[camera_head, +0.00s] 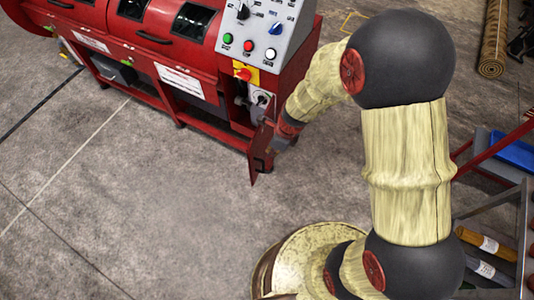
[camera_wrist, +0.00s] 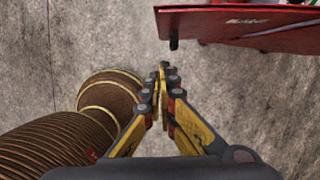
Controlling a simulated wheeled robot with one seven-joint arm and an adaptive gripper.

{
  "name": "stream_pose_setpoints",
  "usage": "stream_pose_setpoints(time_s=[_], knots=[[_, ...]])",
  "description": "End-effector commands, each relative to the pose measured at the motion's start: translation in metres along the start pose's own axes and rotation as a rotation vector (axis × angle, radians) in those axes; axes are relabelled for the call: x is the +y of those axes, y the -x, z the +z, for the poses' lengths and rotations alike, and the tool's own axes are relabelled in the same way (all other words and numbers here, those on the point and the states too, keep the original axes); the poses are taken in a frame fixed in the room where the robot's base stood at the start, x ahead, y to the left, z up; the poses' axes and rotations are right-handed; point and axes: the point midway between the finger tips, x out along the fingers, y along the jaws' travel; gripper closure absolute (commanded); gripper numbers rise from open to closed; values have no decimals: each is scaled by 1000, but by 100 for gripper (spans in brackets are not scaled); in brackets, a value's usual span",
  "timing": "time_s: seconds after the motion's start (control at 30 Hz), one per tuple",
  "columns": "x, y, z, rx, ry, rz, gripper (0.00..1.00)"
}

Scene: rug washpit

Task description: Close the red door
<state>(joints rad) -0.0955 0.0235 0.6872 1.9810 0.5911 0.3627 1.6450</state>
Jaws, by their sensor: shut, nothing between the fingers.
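The red door (camera_head: 261,150) is a small panel at the lower right end of the red machine. It stands swung out from the opening (camera_head: 248,97), with a dark handle low on its face. In the wrist view a red panel (camera_wrist: 255,28), seemingly this door, crosses the upper right, with a short black piece at its left end. My gripper (camera_wrist: 164,72) is shut and empty, its fingertips just below that black piece in the picture and apparently apart from it. In the head view my arm's end is right beside the door, and the fingertips are hidden.
The red machine (camera_head: 175,88) carries a grey control panel (camera_head: 262,35) with buttons. A shelf rack (camera_head: 503,190) with rolled items stands at the right. A rolled rug (camera_head: 494,42) lies at the top right. The concrete floor (camera_head: 120,200) in front of the machine is clear.

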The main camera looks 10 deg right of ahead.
Motion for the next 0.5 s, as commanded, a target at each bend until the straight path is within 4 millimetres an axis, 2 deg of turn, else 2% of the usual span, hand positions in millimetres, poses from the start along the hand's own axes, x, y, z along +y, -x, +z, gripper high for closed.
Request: stream_pose_setpoints(time_s=[0.03, 0.4, 0.47, 0.5], knots=[[1, -12, -2, 2, 1, 3, 100], [1, -85, -2, 1, 4, 2, 100], [1, -92, 2, 0, 6, 1, 100], [0, -90, 11, -1, 8, 0, 100]])
